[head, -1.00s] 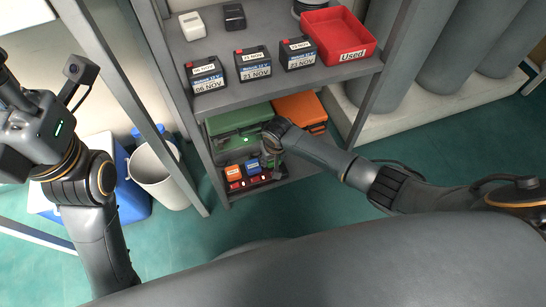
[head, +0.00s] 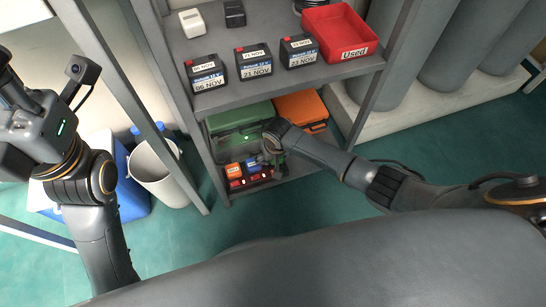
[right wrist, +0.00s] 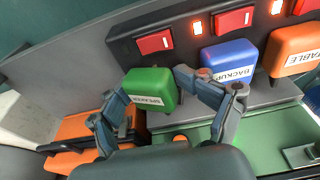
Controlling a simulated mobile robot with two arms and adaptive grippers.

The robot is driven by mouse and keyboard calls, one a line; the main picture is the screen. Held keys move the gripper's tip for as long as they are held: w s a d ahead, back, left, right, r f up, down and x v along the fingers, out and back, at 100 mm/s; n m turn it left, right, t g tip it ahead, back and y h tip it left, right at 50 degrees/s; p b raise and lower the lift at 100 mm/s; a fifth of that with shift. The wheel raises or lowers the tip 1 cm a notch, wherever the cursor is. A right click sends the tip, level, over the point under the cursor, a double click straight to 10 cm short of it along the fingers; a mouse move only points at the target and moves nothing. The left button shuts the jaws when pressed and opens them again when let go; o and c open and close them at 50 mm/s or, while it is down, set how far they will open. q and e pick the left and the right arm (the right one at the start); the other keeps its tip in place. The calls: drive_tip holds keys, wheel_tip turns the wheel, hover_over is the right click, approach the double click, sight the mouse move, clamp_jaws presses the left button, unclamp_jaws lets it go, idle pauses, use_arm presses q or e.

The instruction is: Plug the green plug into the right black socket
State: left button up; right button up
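The green plug (right wrist: 150,88), with a white label, sits between the fingertips of my right gripper (right wrist: 152,90) in the right wrist view. One finger touches each side, and the gripper looks shut on it. The plug is tilted beside the black power strip (right wrist: 125,47), in front of its end red switch. The socket under or near the plug is hidden. In the head view my right gripper (head: 274,155) reaches onto the low shelf. My left gripper (head: 30,130) is raised at the far left, away from the shelf; its fingers cannot be made out.
A blue plug (right wrist: 228,60) and an orange plug (right wrist: 290,50) stand along the strip beside the green one. A green case (head: 240,117) and an orange case (head: 300,106) lie behind. The upper shelf holds batteries and a red tray (head: 340,32) overhead.

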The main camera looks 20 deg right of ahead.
drive_tip(key=shift+s+a+f, duration=0.1)
drive_tip(key=shift+s, duration=0.15)
drive_tip(key=shift+s+r, duration=0.2)
drive_tip(key=shift+r, duration=1.15)
drive_tip(key=shift+s+r, duration=0.2)
drive_tip(key=shift+r, duration=1.15)
drive_tip(key=shift+s+r, duration=0.2)
drive_tip(key=shift+r, duration=1.15)
